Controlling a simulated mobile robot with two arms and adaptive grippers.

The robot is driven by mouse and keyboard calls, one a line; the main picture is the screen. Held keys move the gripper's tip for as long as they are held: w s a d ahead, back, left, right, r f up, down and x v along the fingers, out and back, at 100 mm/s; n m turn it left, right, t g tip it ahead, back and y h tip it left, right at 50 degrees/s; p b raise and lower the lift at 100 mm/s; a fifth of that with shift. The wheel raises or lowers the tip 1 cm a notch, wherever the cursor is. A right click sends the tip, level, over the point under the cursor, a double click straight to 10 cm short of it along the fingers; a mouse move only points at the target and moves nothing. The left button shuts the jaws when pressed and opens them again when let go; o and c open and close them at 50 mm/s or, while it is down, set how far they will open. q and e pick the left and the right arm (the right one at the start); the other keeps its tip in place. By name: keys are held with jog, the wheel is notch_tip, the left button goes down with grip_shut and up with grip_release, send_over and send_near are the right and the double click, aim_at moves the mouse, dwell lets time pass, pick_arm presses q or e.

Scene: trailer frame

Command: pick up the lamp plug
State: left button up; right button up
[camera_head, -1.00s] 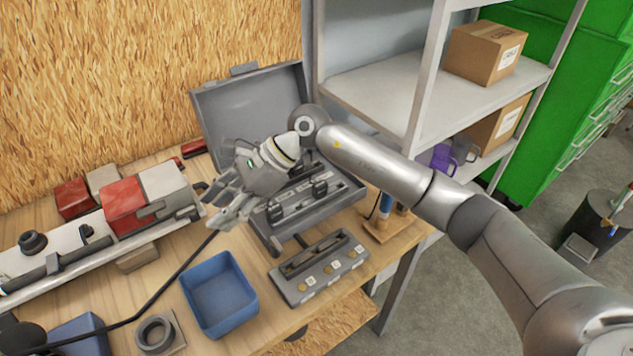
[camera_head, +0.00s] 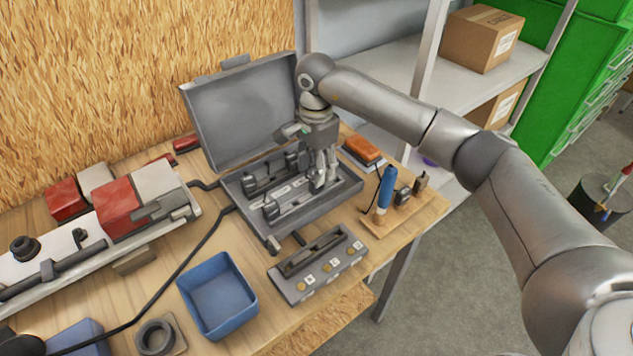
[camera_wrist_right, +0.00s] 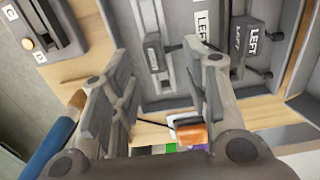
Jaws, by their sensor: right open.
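An open grey case (camera_head: 330,205) on the workbench holds several dark plug-like pieces in its slots, one of them at the left side (camera_head: 252,184). I cannot tell for sure which piece is the lamp plug. My right gripper (camera_head: 322,186) points down over the right part of the case. Its fingers (camera_wrist_right: 158,75) are apart with nothing seen held between them. My left gripper is not in view.
An orange piece (camera_head: 362,150) lies behind the case's right side. A wooden stand with a blue-handled tool (camera_head: 385,190) is at right. A labelled grey block (camera_head: 318,268) and a blue bin (camera_head: 218,297) stand in front. A black cable (camera_head: 185,265) crosses the bench.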

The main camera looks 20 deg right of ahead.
aim_at(316, 188)
jog(key=shift+s+f+p, duration=0.15)
jog(key=shift+f+p, duration=0.15)
jog(key=shift+p, duration=0.05)
jog(key=f+p, duration=0.1)
jog(key=f, duration=0.2)
jog(key=shift+s+a+f+p, duration=0.1)
jog(key=shift+s+f+p, duration=0.1)
jog(key=shift+p, duration=0.15)
jog(key=shift+w+f, duration=0.1)
jog(key=shift+f, duration=0.45)
jog(key=c, duration=0.8)
